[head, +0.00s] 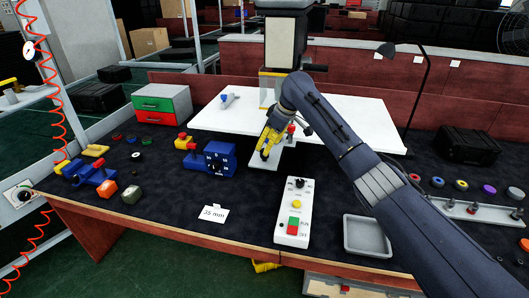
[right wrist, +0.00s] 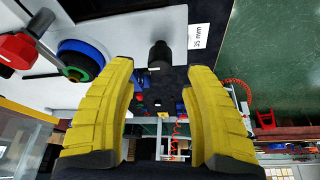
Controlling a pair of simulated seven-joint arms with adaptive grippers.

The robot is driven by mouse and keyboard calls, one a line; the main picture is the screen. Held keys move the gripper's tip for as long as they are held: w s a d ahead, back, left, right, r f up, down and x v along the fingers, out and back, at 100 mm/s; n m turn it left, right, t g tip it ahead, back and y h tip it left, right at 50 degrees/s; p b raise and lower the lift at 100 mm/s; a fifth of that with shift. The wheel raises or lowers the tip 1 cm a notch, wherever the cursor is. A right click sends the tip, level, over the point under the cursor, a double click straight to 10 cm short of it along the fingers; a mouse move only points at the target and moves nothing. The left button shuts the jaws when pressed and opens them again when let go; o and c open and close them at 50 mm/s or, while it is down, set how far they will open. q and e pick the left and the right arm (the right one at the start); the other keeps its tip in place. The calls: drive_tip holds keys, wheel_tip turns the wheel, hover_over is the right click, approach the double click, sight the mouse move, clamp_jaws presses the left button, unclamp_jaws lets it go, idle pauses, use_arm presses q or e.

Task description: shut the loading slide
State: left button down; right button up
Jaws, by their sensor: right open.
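A white machine (head: 230,118) with a grey upright head stands on the bench. A white tongue (head: 287,158), which looks like the loading slide, sticks out from its front edge. A red knob (head: 291,128) shows just right of my right gripper (head: 268,142); a red knob on a grey bar also shows in the right wrist view (right wrist: 18,50). My right gripper is open and empty, its yellow fingers over the tongue; I cannot tell whether they touch it. Blue and green rings (right wrist: 80,60) lie left of the fingers. My left gripper is not in view.
A control box (head: 293,215) with buttons and a "35 mm" card (head: 212,213) lie in front. A blue device (head: 220,157) stands left of the tongue. Dark mat lies bare around the card.

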drive_tip(key=shift+x, duration=2.2)
clamp_jaws()
